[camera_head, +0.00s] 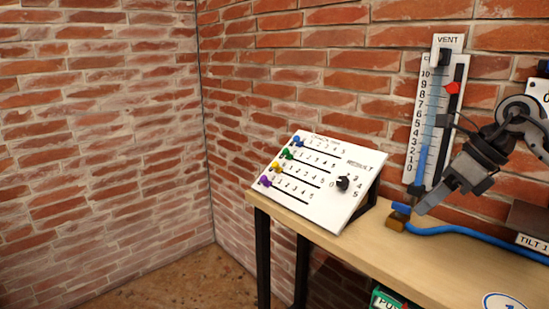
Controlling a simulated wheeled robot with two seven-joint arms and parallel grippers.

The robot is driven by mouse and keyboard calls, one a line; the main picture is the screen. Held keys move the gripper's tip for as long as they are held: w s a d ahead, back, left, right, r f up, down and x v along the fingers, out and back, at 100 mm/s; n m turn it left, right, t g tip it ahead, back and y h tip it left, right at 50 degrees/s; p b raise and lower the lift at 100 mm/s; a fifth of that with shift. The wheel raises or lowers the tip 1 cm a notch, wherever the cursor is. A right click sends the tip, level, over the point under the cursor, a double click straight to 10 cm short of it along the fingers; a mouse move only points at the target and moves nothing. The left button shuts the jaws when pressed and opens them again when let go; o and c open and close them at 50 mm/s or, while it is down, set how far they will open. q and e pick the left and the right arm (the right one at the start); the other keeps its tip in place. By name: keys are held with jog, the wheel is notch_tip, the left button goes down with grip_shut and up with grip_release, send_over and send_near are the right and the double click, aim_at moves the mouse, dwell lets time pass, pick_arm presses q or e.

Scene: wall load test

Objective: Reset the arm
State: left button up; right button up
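My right arm comes in from the right edge, and its dark gripper (432,165) is in front of the lower part of the vent gauge (438,112). Its two fingers are apart, one near the gauge column and one pointing down toward the bench. I see nothing between them, though the view is small. The gauge is an upright scale numbered 0 to 10, with a red marker (453,87) near 9 and a blue column at its lower part. My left gripper is not in view.
A wooden bench (385,248) stands against the brick wall (300,80). A tilted white panel (322,180) with coloured sliders and a black knob (343,184) sits at its left end. A blue hose (470,229) runs right from a brass fitting (397,222). A "TILT 1" box (530,220) is at right.

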jog(key=s+a+f+m+t+y, duration=0.1)
jog(key=s+a+f+m+y, duration=0.15)
jog(key=a+y, duration=0.4)
jog(key=s+a+f+m+t+y, duration=0.1)
jog(key=s+a+f+m+y, duration=0.2)
jog(key=a, duration=0.7)
jog(key=s+a+f+m+t+y, duration=0.15)
jog(key=a+m+y, duration=0.25)
jog(key=a, duration=0.4)
jog(key=s+d+f+m+t+h, duration=0.1)
jog(key=s+d+f+m+h, duration=0.1)
jog(key=s+f+m+h, duration=0.3)
jog(key=s+d+f+m+t+h, duration=0.1)
jog(key=s+d+f+m+h, duration=0.2)
jog(key=f+m, duration=0.8)
jog(key=s+d+f+m+t+h+p, duration=0.1)
jog(key=s+f+m+h, duration=0.6)
jog(key=m, duration=1)
jog(key=shift+s+d+f+m+t+h, duration=0.35)
jog(key=shift+s+d+f+t, duration=0.25)
jog(key=shift+s+d, duration=0.45)
